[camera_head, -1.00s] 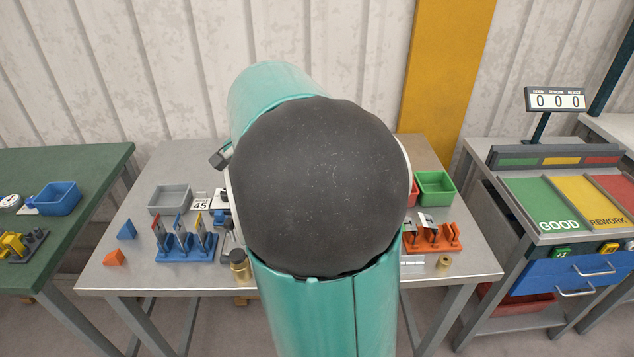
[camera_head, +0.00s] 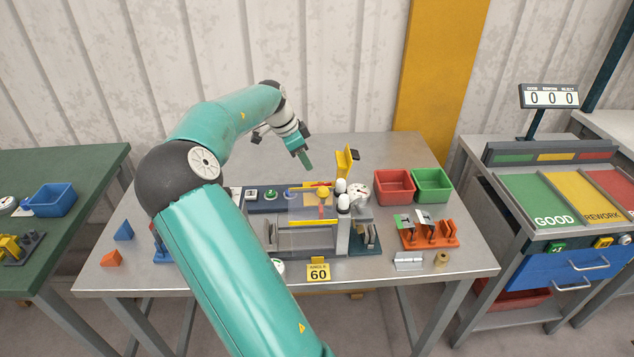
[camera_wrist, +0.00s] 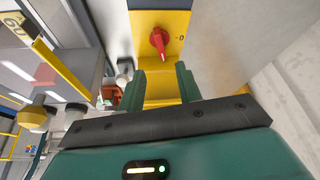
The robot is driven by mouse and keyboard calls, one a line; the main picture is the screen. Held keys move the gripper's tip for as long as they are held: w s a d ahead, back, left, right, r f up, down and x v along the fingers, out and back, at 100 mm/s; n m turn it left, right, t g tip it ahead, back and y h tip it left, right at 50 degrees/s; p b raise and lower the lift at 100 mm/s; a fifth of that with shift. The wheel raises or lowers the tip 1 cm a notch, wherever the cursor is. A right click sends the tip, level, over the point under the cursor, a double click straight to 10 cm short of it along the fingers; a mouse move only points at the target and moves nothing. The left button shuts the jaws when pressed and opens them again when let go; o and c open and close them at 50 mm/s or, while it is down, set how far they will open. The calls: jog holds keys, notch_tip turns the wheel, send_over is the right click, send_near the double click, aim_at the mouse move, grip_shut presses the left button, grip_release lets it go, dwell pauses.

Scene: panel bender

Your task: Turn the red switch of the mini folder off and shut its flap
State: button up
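The mini folder (camera_head: 310,236) stands in the middle of the steel table, a grey machine with a clear flap (camera_head: 303,208) edged in yellow. I cannot tell surely how far the flap stands open. A yellow switch post (camera_head: 346,162) rises at its back right. In the wrist view the red switch (camera_wrist: 158,42) sits on a yellow plate, its pointer down and slightly right, with a "0" mark to its right. My gripper (camera_head: 305,160) is left of the post; in the wrist view its fingers (camera_wrist: 160,70) are apart and empty, just short of the switch.
Red (camera_head: 394,186) and green (camera_head: 432,185) bins stand right of the folder. An orange rack (camera_head: 430,236) is in front of them. White knobs (camera_head: 342,194) and a yellow "60" sign (camera_head: 318,272) are by the folder.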

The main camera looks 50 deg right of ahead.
aim_at(319, 184)
jog(key=x, duration=1)
jog(key=shift+f, duration=0.35)
grip_shut()
